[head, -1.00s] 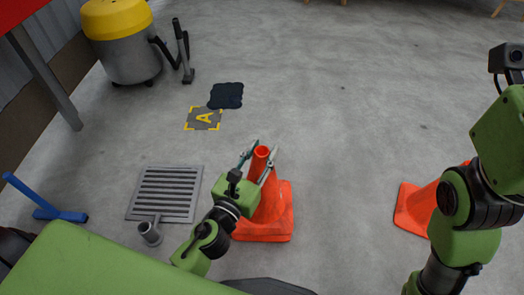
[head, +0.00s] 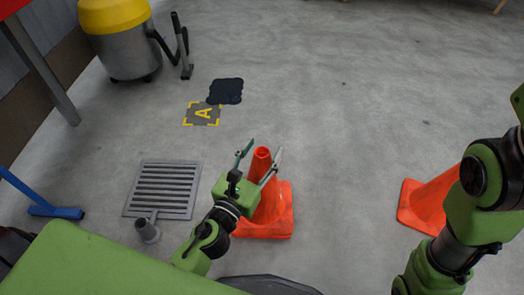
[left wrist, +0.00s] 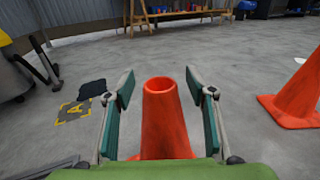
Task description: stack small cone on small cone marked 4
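One orange cone (head: 264,212) stands upright on the floor at the middle of the head view; no number shows on it. My left gripper (head: 259,160) is open with its fingers on either side of the cone's upper part. In the left wrist view the cone (left wrist: 166,122) stands between the two spread fingers (left wrist: 160,100), with a gap on each side. A second orange cone (head: 428,201) stands at the right, partly hidden behind my right arm. It also shows in the left wrist view (left wrist: 298,95). My right gripper is outside the head view.
A floor drain grate (head: 163,190) and a short grey pipe (head: 147,230) lie left of the near cone. A dark patch (head: 226,91), a yellow A marking (head: 203,113), and a yellow-topped vacuum (head: 120,40) are farther back. Floor between the cones is clear.

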